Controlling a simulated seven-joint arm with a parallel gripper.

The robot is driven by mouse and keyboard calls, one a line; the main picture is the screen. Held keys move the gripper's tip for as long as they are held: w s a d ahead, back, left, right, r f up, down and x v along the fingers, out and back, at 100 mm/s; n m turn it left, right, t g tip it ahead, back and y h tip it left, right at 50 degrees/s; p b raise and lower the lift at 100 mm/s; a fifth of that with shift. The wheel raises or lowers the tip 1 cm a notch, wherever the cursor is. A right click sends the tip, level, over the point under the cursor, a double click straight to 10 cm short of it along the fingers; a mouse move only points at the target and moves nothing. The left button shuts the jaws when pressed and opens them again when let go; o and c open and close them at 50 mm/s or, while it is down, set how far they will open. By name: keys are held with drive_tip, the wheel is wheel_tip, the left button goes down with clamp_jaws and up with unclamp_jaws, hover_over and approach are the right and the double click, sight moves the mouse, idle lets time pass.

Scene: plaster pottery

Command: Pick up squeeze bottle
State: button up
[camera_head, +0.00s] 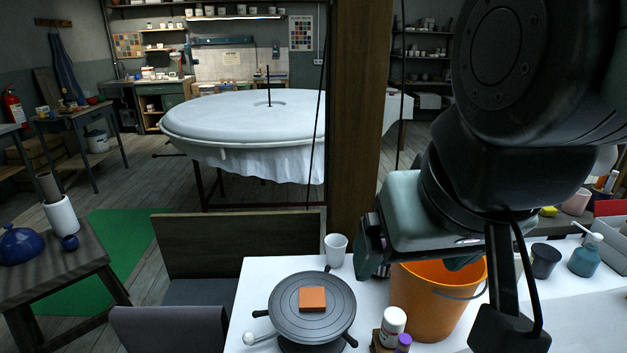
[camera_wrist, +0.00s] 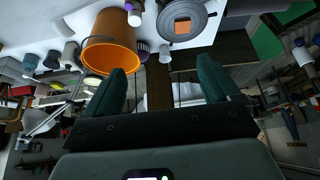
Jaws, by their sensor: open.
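Two things could be the squeeze bottle, and I cannot tell which.
The orange bucket (camera_head: 440,305) stands right of the white bottle. A purple-capped container (camera_head: 403,343) is close beside it. A dark turntable (camera_head: 290,322) with an orange block (camera_head: 312,299) is to its left. A white cup (camera_head: 336,249) stands behind. A wooden post (camera_head: 355,120) rises beyond the table.

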drive_tip(key=c, duration=0.5)
